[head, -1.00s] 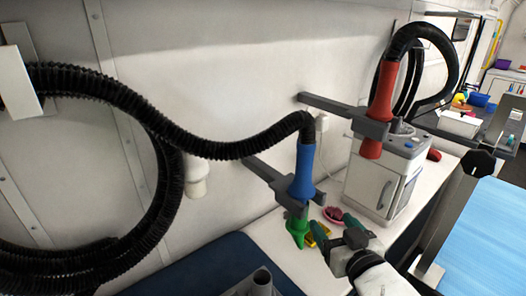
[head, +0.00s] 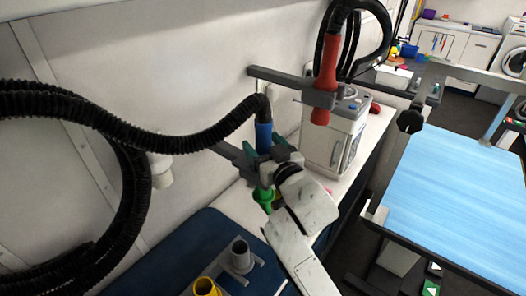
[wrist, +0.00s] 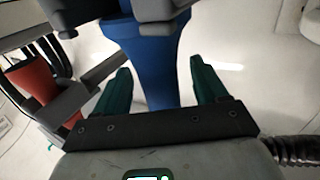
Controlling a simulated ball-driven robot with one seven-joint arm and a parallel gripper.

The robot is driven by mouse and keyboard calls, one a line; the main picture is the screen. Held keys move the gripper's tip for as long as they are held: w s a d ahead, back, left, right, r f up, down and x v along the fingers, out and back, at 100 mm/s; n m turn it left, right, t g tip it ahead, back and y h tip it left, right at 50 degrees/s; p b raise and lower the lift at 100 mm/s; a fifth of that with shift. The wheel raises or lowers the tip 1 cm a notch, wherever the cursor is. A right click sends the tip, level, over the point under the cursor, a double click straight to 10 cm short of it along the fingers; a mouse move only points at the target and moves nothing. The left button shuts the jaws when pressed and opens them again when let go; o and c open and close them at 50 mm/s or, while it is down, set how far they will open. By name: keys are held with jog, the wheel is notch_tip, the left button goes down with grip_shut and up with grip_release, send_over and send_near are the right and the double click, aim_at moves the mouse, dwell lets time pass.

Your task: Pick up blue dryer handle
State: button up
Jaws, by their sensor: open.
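The blue dryer handle (head: 264,136) hangs on the end of a black ribbed hose. In the wrist view, the blue handle (wrist: 150,62) runs between the two green fingers of my gripper (wrist: 160,72). The fingers are open, with gaps on both sides of the handle. A grey part of the bracket crosses the handle near the top of the wrist view.
A red dryer handle (head: 326,72) hangs in another grey bracket to the right; it also shows in the wrist view (wrist: 33,80). A white cabinet (head: 330,140) stands below it. A grey cup (head: 241,252) and a yellow cup (head: 206,287) are in front. A light-blue table (head: 458,190) is right.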

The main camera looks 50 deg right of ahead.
jog(key=shift+x, duration=1.15)
jog(key=shift+r, duration=0.1)
jog(key=c, duration=1.2)
